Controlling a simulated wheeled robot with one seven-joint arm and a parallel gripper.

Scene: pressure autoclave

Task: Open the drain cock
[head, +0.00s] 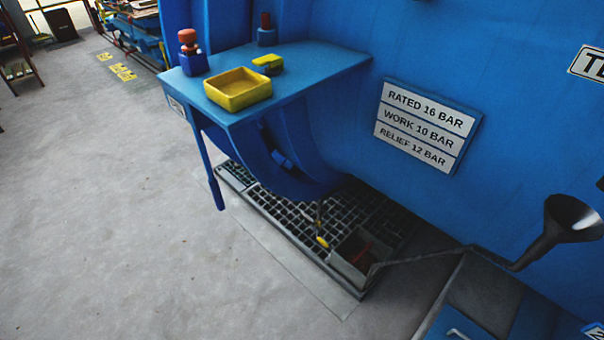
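Under the blue vessel (330,110), a thin stem with a yellow tip (322,241) hangs low over the floor grating. It looks like the drain cock's lever, but it is small, and I cannot tell whether the cock is open or shut. The cock's body is not clear in the shadow under the vessel. An open grey box (340,262) with something reddish inside stands just right of the yellow tip. My gripper does not show in the head view.
A blue shelf (310,62) with a yellow tray (237,90) juts out above the grating (283,232); its leg (211,175) slants down at left. A dark funnel (562,225) and thin pipe (430,256) stand at right. The grey floor (110,210) at left is clear.

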